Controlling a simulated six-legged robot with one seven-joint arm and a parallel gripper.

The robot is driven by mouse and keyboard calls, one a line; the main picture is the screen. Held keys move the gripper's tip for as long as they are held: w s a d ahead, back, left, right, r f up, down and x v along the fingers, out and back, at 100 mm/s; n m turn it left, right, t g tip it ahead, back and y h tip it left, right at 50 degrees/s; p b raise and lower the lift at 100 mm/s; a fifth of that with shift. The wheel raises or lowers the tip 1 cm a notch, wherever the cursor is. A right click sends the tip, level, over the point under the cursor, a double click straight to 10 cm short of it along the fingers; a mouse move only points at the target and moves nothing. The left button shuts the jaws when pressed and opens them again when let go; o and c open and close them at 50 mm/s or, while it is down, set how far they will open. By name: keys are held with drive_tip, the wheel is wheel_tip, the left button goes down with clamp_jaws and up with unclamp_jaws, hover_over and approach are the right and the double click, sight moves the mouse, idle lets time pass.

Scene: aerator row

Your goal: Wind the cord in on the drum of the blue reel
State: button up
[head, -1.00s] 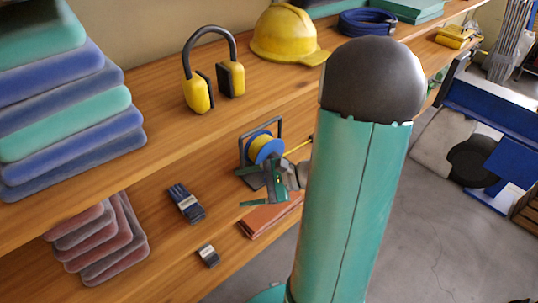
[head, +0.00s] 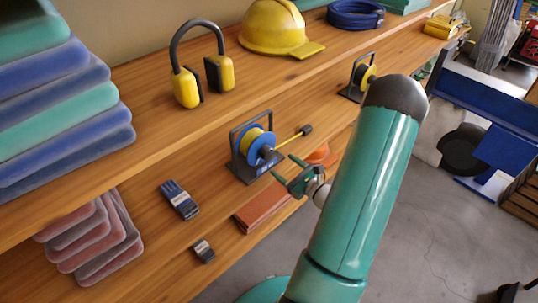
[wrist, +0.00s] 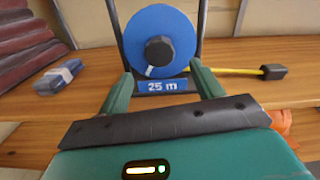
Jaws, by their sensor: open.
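The blue reel (head: 258,150) stands upright in a dark frame on the lower shelf, with yellow cord on its drum. A length of yellow cord (head: 289,141) runs out to the right along the shelf to a dark end piece (head: 306,130). In the wrist view the reel's blue disc (wrist: 176,27) faces me, with a dark hub knob (wrist: 159,51) at its centre and a "25 m" label below. My gripper (head: 285,168) is open and empty, in front of and to the right of the reel. Its two green fingers (wrist: 160,92) show below the disc, apart from it.
A second reel (head: 367,77) with yellow cord stands farther right. The upper shelf holds earmuffs (head: 187,87) and a yellow helmet (head: 272,27).

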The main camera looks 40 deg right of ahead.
sight(269, 155)
drive_tip(key=w, duration=0.8)
drive_tip(key=shift+a, duration=0.15)
drive_tip(key=c, duration=1)
drive_tip(key=shift+m, duration=0.3)
